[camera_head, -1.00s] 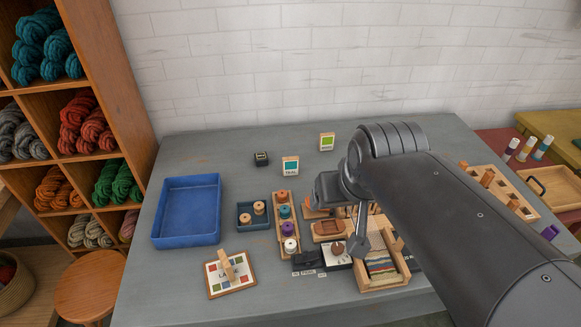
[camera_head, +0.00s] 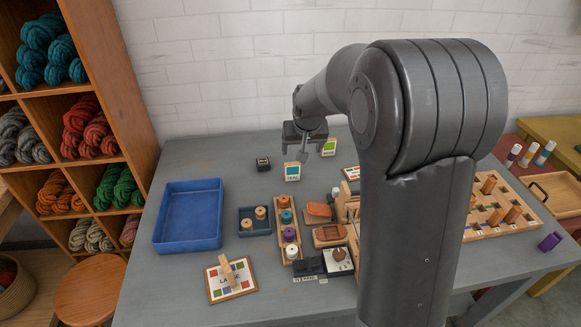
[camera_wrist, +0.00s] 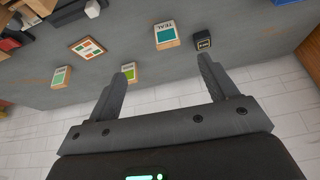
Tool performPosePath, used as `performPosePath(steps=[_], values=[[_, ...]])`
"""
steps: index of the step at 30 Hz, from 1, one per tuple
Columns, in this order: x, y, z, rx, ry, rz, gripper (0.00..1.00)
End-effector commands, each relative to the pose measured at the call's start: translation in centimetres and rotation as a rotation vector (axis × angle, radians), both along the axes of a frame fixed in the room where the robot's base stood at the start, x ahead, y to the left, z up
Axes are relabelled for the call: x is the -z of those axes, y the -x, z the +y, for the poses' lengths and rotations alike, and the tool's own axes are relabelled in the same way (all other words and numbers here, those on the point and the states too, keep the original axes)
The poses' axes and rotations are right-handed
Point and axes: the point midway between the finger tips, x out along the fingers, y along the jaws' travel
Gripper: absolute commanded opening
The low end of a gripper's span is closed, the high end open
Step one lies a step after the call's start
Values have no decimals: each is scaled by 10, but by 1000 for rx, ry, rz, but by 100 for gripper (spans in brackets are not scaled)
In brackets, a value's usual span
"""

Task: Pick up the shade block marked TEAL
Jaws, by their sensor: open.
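The shade block marked TEAL (camera_head: 292,171) stands on the grey table near its back edge, a pale block with a teal patch. In the wrist view the TEAL block (camera_wrist: 166,35) lies ahead of my gripper, roughly beyond the gap between the fingers. My gripper (camera_head: 308,150) is above the table's back part, just up and right of the TEAL block in the head view. In the wrist view my gripper (camera_wrist: 168,78) has its two fingers wide apart with nothing held. A block with a green patch (camera_head: 325,147) stands right of the TEAL block, close to the gripper.
A small black box (camera_head: 263,163) stands left of the TEAL block. A blue tray (camera_head: 160,242) is at the left of the table. A spool rack (camera_head: 281,252) and wooden tools crowd the middle front. The white wall (camera_head: 220,75) rises behind the table.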

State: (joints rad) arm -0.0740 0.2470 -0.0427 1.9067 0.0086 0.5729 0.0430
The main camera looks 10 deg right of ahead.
Motion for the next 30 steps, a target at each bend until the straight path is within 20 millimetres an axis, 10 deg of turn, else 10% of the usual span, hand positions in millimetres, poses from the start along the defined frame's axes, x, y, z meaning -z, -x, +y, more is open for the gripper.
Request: performPosePath(steps=[10, 30], values=[[92, -73, 9, 0, 12, 22, 78], [160, -107, 11, -1, 13, 22, 78]])
